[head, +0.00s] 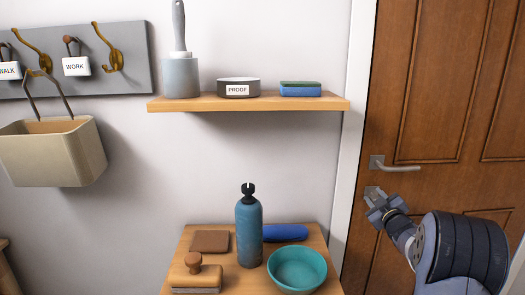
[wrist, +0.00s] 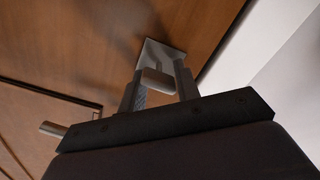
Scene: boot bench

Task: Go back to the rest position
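My gripper (head: 371,197) is at the right of the head view, in front of the brown door just below its lever handle (head: 392,165). In the wrist view my gripper (wrist: 158,88) has its two fingers apart. A small grey knob (wrist: 157,82) on a pale square plate (wrist: 160,58) shows between them. I cannot tell whether the fingers touch the knob. The plate also shows in the head view (head: 370,190), partly hidden by the gripper.
The door (head: 425,85) is shut. A small table (head: 221,272) holds a teal bottle (head: 249,232), a bowl (head: 297,270), a brush (head: 195,275) and other items. A wall shelf (head: 250,103) is above. A bin (head: 55,152) hangs at left. Wall between shelf and table is clear.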

